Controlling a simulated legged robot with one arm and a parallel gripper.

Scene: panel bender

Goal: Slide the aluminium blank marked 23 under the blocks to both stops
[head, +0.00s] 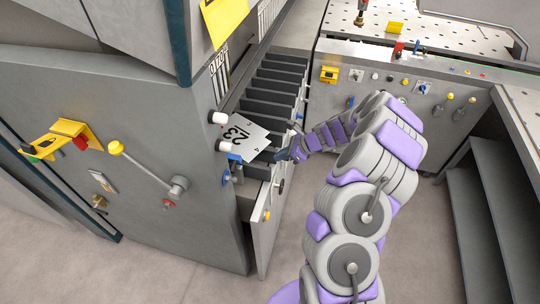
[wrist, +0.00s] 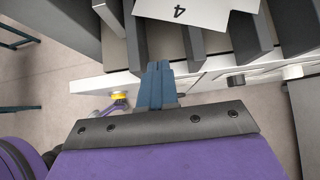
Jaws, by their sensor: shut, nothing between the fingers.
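The aluminium blank marked 23 (head: 238,134) is a pale flat sheet. It lies askew near the front end of the row of dark blocks (head: 278,88) in the head view. A smaller 4 shows near its front corner. A pale sheet edge marked 4 (wrist: 190,12) also shows at the top of the wrist view, lying over dark bars. My gripper (head: 284,155) is just right of the sheet in the head view, apart from it. In the wrist view its blue fingers (wrist: 158,72) are together and empty, below the sheet beside the bars. The stops cannot be made out.
A grey machine housing (head: 150,150) with a yellow bracket (head: 70,138) and a lever stands left. A control panel (head: 400,85) and perforated table (head: 450,35) are behind. Open floor lies in front.

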